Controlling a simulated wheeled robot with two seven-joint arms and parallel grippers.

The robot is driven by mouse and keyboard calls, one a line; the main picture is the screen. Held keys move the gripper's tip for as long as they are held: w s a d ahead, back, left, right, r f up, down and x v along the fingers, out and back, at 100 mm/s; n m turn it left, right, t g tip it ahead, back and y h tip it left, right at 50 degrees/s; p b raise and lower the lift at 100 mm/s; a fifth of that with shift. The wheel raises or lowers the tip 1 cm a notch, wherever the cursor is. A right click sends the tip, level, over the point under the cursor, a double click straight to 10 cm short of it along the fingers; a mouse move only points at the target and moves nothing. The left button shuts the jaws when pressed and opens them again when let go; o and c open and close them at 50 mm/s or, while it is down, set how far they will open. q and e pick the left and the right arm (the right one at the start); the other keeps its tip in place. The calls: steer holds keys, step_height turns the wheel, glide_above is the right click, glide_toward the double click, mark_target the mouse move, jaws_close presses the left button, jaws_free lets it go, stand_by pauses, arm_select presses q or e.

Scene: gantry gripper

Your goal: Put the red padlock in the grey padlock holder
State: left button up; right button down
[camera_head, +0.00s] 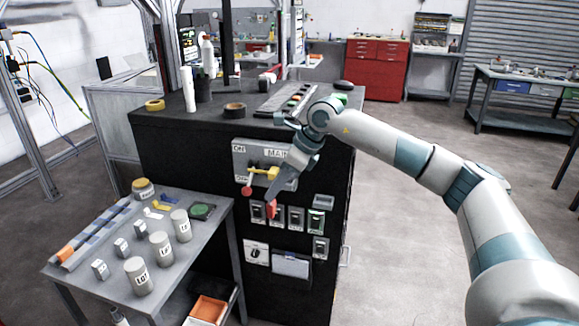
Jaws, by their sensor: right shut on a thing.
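My right gripper (274,198) reaches in front of the black cabinet's front face, pointing down and to the left. It is shut on the red padlock (272,209), a small red shape at its fingertips. The padlock overlaps the row of small grey units with dark faces on the cabinet. I cannot tell whether it touches them. A small grey open-topped holder (323,202) is on the cabinet front, to the right of the padlock; I cannot tell for sure that it is the padlock holder. My left gripper is not in view.
A grey panel (240,150) with a yellow handle (264,172) and a red knob (247,191) is beside my right gripper. A side table (120,235) at left carries several labelled cylinders and small blocks. A clipboard-like plate (291,265) is lower on the black cabinet (185,165).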

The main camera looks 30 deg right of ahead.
steer(key=s+a+f+n+g+h, duration=0.2)
steer(key=s+a+f+n+g, duration=0.2)
steer(key=s+a+n, duration=0.4)
steer(key=s+a+f+n+g+h, duration=0.2)
steer(key=s+a+f+n+g, duration=0.3)
steer(key=n, duration=1.4)
steer(key=s+a+g, duration=0.1)
steer(key=s+a, duration=0.3)
steer(key=s, duration=0.4)
steer(key=shift+s+a+n, duration=0.3)
steer(key=shift+s, duration=0.05)
steer(key=shift+d, duration=0.1)
